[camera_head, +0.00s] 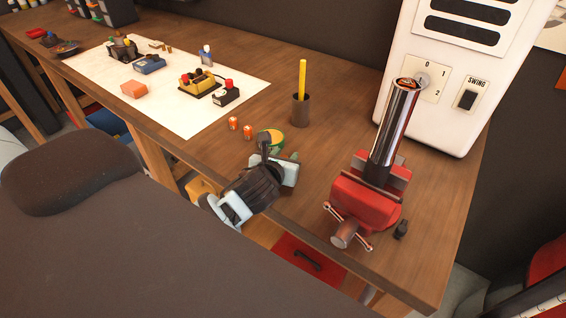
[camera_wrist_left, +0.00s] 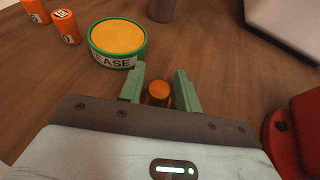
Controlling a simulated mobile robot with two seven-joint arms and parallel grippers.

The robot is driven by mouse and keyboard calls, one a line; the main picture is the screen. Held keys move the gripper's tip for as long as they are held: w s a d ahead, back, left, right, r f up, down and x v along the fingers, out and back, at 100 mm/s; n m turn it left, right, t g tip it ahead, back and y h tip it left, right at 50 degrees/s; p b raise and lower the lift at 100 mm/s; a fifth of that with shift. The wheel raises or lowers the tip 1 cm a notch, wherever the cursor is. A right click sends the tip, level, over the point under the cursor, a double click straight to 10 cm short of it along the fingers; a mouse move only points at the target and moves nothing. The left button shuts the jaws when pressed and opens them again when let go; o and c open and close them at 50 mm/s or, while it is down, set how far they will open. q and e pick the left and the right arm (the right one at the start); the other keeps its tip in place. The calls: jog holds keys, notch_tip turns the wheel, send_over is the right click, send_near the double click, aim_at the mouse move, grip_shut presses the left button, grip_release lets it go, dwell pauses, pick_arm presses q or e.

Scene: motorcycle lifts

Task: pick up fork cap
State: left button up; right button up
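A small round piece with an orange top (camera_wrist_left: 158,93), which looks like the fork cap, stands on the workbench between my left gripper's fingers in the left wrist view. My left gripper (camera_wrist_left: 158,82) is open around it, with a narrow gap showing on each side. In the head view my left gripper (camera_head: 282,156) is low at the bench's front edge, beside the grease tin, and its own parts hide the cap. A chrome fork tube (camera_head: 394,125) stands upright, slightly tilted, in a red vise (camera_head: 366,205). My right gripper is not in view.
The green-rimmed grease tin (camera_wrist_left: 118,42) is just beyond the left finger. A pencil cup (camera_head: 300,110) and a white machine (camera_head: 450,75) stand behind. The red vise is close on the right. A white mat (camera_head: 165,112) holds several parts.

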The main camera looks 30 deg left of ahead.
pick_arm(q)
jog(key=shift+w+a+f, duration=0.15)
jog(key=shift+w+f, duration=0.1)
jog(key=shift+w, duration=0.3)
grip_shut()
jog(key=shift+r, duration=0.85)
notch_tip(320, 180, up, 2)
jog(key=s+a, duration=0.2)
jog(key=s, duration=0.5)
jog(key=s+a+r, duration=0.1)
jog(key=s+a, duration=0.2)
jog(key=s, duration=0.5)
jog(key=shift+r, duration=0.2)
